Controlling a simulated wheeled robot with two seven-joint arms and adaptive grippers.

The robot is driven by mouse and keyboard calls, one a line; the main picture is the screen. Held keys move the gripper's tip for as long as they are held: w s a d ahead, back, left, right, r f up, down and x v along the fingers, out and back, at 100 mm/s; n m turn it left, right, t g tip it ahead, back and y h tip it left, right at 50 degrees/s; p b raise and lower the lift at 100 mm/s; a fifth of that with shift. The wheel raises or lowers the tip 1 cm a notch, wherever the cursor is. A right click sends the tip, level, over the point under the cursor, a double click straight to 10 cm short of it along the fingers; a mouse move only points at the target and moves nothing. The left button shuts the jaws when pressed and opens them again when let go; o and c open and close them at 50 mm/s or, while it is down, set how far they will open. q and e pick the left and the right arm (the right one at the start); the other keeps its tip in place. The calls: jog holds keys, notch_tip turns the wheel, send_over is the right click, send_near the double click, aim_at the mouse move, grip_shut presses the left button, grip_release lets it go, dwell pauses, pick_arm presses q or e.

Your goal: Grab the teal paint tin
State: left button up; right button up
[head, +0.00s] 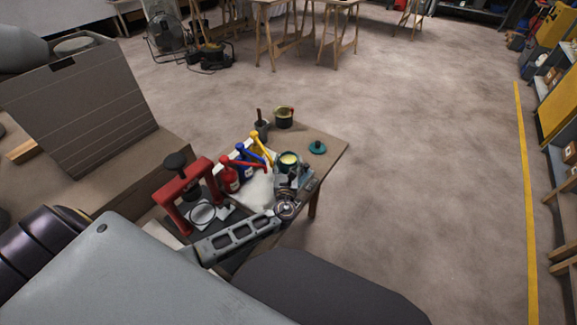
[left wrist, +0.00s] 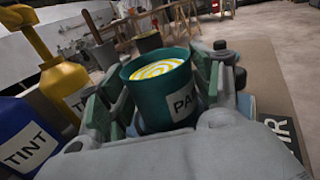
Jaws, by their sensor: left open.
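The teal paint tin (head: 289,160) stands open and upright on the small table, with swirled yellow and white paint inside. In the left wrist view the tin (left wrist: 168,105) shows a white label reading "PA", cut off by a finger. My left gripper (head: 293,173) is at the tin. In the left wrist view its fingers (left wrist: 163,92) stand open on either side of the tin. Whether either finger touches it I cannot tell. The tin's lower part is hidden by the gripper. My right gripper is not in view.
Red (head: 228,179), blue (head: 243,172) and yellow (head: 258,152) tint bottles stand left of the tin. A red press (head: 183,192) stands farther left. A teal lid (head: 317,147) lies at right. A dark pot (head: 283,118) and a cup (head: 262,129) stand behind.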

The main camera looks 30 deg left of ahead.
pick_arm(q)
jog(key=shift+w, duration=0.1)
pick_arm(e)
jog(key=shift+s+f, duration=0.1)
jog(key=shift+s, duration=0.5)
pick_arm(q)
jog(key=c, duration=0.9)
jog(key=shift+o, duration=0.2)
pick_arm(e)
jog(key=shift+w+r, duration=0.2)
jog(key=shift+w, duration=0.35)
pick_arm(q)
jog(key=shift+r, duration=0.15)
